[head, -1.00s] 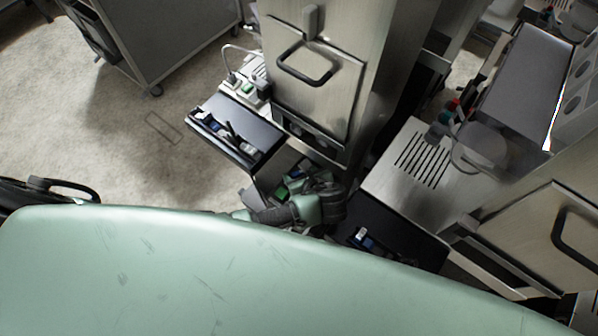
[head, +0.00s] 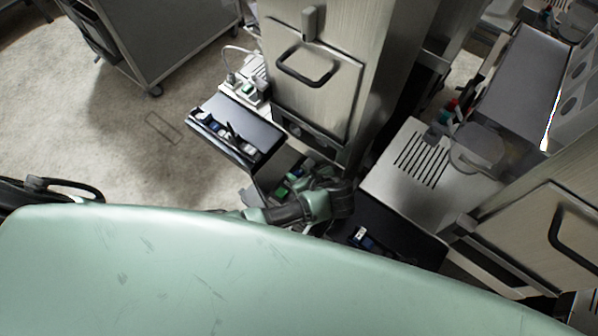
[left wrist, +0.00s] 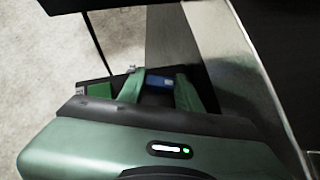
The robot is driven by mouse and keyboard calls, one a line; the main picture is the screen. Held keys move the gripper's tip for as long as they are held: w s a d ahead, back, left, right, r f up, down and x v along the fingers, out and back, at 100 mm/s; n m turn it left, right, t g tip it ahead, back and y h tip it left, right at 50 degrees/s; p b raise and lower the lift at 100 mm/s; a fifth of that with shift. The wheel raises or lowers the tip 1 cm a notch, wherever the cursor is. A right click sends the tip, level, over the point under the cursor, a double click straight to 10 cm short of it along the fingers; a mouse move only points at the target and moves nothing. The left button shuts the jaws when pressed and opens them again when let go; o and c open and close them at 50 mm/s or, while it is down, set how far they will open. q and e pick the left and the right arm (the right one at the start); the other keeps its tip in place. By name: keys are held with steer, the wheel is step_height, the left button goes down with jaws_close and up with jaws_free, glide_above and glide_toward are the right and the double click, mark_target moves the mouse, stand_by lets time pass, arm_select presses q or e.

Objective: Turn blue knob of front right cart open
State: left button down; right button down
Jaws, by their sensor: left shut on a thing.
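In the left wrist view, the blue knob (left wrist: 158,82) sits between the two green fingers of my left gripper (left wrist: 160,90), which are closed on its sides. A dark tray or recess with a green piece (left wrist: 100,91) lies to its left. In the head view, my left gripper (head: 312,176) reaches into the dark bay (head: 268,178) below the steel dispenser cart (head: 322,60). The knob is small and partly hidden by the gripper there, so its turn angle cannot be told. My right gripper is not in view.
A dark open drawer (head: 262,135) with small items stands left of the bay. Another dark tray (head: 400,237) lies right of my wrist. A slotted steel surface (head: 418,165) is further right. A grey cart (head: 165,40) stands at the back left. Open floor lies between.

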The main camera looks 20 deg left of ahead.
arm_select(q)
steer(key=c, duration=1)
jaws_free()
steer(key=shift+o, duration=0.2)
steer(key=v, duration=0.7)
steer(key=shift+s+d+r+b, duration=0.15)
steer(key=shift+d+r+b, duration=0.1)
steer(key=shift+r+b, duration=0.1)
